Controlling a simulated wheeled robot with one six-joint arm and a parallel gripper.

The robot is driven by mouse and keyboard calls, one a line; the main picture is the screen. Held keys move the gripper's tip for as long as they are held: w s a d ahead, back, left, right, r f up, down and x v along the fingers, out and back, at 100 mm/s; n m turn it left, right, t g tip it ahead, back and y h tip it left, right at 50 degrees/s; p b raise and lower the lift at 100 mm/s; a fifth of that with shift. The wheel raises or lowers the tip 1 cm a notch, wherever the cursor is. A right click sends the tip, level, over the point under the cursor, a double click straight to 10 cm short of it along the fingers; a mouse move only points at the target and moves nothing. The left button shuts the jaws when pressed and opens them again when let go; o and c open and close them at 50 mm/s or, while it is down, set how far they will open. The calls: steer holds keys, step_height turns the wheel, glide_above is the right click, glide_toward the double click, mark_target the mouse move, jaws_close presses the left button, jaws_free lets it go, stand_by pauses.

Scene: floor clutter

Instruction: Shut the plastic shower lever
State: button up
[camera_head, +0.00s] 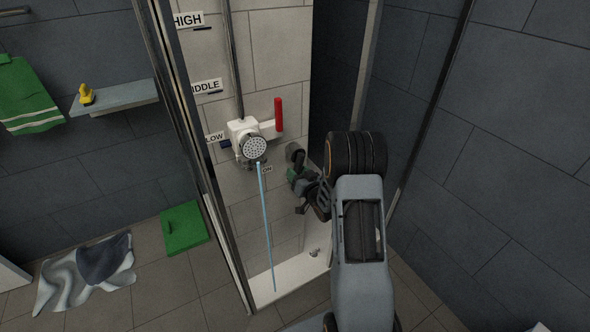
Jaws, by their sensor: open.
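The shower lever (278,115) is a red upright handle on the right end of the white shower valve on the tiled wall. The shower head (254,147) is round and grey, in front of the valve, with a thin blue stream of water (264,215) falling from it to the tray.
The shower stall has metal-edged frames (196,160) on the left and a white tray (285,282) below. "HIGH", "MIDDLE" and "LOW" labels mark the wall by the rail.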

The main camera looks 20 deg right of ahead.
steer(key=shift+w+a, duration=0.15)
steer(key=shift+w, duration=1.15)
steer(key=shift+c, duration=0.3)
jaws_close()
